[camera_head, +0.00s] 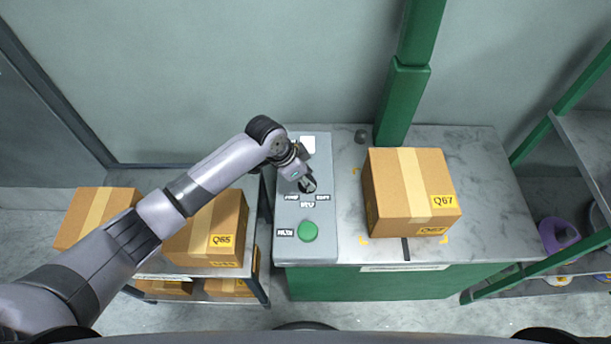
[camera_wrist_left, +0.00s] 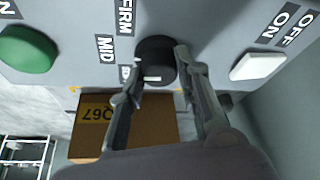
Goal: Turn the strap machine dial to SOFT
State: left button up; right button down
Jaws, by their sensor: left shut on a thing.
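The strap machine panel (camera_head: 312,245) is a grey slab on the table, with FIRM, MID and SOFT labels. Its black dial (camera_wrist_left: 156,52) shows in the left wrist view. My left gripper (camera_head: 307,185) reaches down over the panel, and in the left wrist view its fingers (camera_wrist_left: 159,68) are shut on the dial from both sides. A short white mark shows on the dial's lower part in that view. The label beside the near finger is partly hidden, and I cannot tell exactly which label the mark meets. In the head view the gripper covers the dial. My right gripper is not in view.
A green button (camera_head: 308,231) and a white switch (camera_wrist_left: 258,65) share the panel. A box marked Q67 (camera_head: 400,190) stands right of it on the marble-topped table (camera_head: 490,190). More boxes (camera_head: 228,225) sit on a rack at left. A green post (camera_head: 405,90) rises behind.

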pick_arm(q)
jog(key=shift+c, duration=1.2)
jog(key=shift+s+r+n+t+p, duration=0.1)
jog(key=shift+r+n+t+p, duration=0.15)
jog(key=shift+n+p, duration=0.6)
jog(key=n+t+y+p, duration=0.1)
jog(key=n+p, duration=0.2)
jog(key=p, duration=0.2)
jog(key=shift+d+n, duration=0.15)
jog(key=shift+n, duration=0.1)
jog(key=shift+f+n+t+y+p, duration=0.1)
jog(key=shift+n+t+y+p, duration=0.25)
jog(key=shift+n+p, duration=0.65)
jog(key=shift+n+y+p, duration=0.25)
jog(key=shift+n+p, duration=0.1)
jog(key=shift+n, duration=0.55)
jog(key=shift+o, duration=0.2)
jog(key=shift+f, duration=0.1)
